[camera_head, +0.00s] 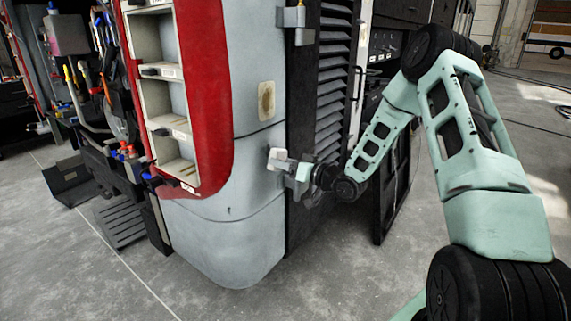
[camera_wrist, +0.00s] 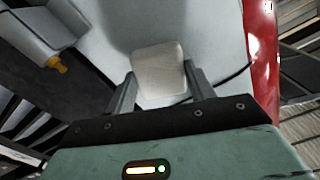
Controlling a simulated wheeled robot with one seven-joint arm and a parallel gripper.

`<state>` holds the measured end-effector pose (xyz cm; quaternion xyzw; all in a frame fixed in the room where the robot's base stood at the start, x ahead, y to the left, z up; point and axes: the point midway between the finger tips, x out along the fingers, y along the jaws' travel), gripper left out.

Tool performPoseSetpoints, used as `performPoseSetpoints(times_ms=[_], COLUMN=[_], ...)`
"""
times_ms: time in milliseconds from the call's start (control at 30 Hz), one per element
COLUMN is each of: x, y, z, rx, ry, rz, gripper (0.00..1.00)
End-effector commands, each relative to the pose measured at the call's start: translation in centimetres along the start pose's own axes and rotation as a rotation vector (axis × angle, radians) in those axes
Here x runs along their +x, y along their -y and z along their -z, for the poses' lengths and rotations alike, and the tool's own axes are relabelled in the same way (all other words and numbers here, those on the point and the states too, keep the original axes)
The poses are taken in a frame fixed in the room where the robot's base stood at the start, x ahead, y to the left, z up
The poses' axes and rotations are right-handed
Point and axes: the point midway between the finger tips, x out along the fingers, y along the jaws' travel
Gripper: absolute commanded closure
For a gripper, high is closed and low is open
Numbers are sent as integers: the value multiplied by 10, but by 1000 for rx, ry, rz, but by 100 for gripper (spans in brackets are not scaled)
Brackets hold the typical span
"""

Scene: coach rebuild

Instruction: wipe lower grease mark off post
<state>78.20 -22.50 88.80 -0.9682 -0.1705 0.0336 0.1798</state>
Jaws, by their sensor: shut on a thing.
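The pale grey post (camera_head: 245,165) is a rounded body corner beside a red panel. One brownish grease mark (camera_head: 266,101) on a tan patch shows on its upper part. My gripper (camera_head: 285,162) is at the post's right side, below that mark. It is shut on a white block-shaped pad (camera_head: 274,157). In the wrist view the pad (camera_wrist: 160,72) sits between the two fingers, in front of the post's grey surface. I cannot tell whether the pad touches the post. No lower mark shows; the pad and gripper cover part of the surface there.
A black louvred panel (camera_head: 333,85) and a bracket (camera_head: 295,18) stand close right of the post. A red-framed shelf unit (camera_head: 205,90) is on its left. Tools hang on a rack (camera_head: 95,110) further left. Grey floor (camera_head: 330,285) in front is clear.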

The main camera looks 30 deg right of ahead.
Motion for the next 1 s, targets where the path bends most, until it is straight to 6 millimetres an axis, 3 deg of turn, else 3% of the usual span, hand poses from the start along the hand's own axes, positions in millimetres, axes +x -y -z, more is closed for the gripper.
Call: performPoseSetpoints(times_ms=[1000], x=[16], y=[0], z=[0], rx=[0], ry=[-1], rz=[0], gripper=[65])
